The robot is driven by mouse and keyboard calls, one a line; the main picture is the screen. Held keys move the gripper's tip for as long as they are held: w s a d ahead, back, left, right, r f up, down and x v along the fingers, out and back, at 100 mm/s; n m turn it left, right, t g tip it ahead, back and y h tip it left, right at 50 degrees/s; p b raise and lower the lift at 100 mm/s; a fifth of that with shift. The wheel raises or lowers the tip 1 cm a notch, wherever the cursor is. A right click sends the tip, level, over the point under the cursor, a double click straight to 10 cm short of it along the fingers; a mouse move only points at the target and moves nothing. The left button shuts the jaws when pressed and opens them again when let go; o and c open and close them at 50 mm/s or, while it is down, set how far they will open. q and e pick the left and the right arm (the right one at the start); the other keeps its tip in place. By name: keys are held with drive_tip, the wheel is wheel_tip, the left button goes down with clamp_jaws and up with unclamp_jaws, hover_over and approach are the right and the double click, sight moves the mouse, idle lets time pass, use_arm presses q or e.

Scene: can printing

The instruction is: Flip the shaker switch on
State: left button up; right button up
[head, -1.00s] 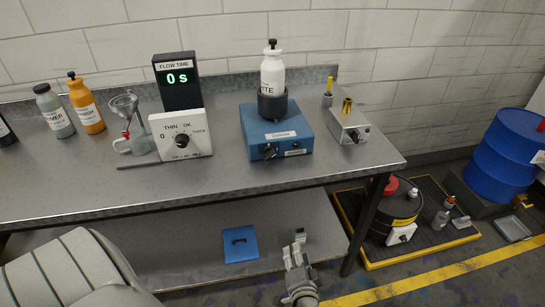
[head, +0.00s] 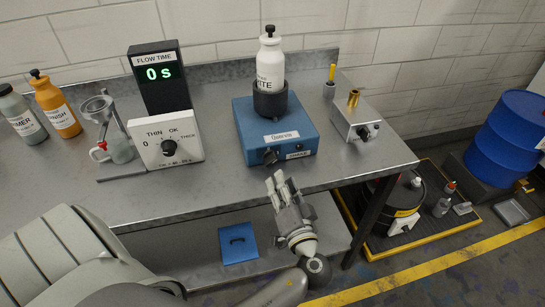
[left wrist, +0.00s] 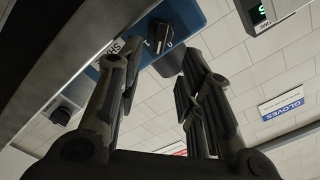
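The shaker (head: 241,120) is a blue box on the metal bench, with a white bottle (head: 270,62) upright in a dark holder on top. Its switch (head: 270,157) is a black knob on the front face, left of a white label. In the left wrist view the switch (left wrist: 159,37) shows on the blue panel, just beyond and between the fingertips. My left gripper (head: 280,178) is in front of the bench edge, just below the switch. In the left wrist view the gripper (left wrist: 156,68) is open and empty, not visibly touching the knob. My right gripper is out of view.
A white dial box (head: 185,150) with a timer display (head: 158,74) stands left of the shaker. A grey box (head: 346,117) with a black knob stands to the right. The bench front edge (head: 350,182) lies close to the gripper. A blue object (head: 238,244) sits on the lower shelf.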

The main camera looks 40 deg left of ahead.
sight(274, 162)
use_arm(q)
drive_tip(key=p+x, duration=0.1)
drive_tip(key=x, duration=0.4)
drive_tip(key=shift+w+r+p, duration=0.1)
drive_tip(key=shift+r+p, duration=0.1)
drive_tip(key=shift+p, duration=0.15)
drive_tip(key=x, duration=0.3)
drive_tip(key=shift+f+p, duration=0.15)
drive_tip(key=shift+p, duration=0.2)
drive_tip(key=shift+w+a, duration=0.1)
drive_tip(key=shift+a, duration=0.1)
drive_tip(key=c, duration=0.7)
clamp_jaws()
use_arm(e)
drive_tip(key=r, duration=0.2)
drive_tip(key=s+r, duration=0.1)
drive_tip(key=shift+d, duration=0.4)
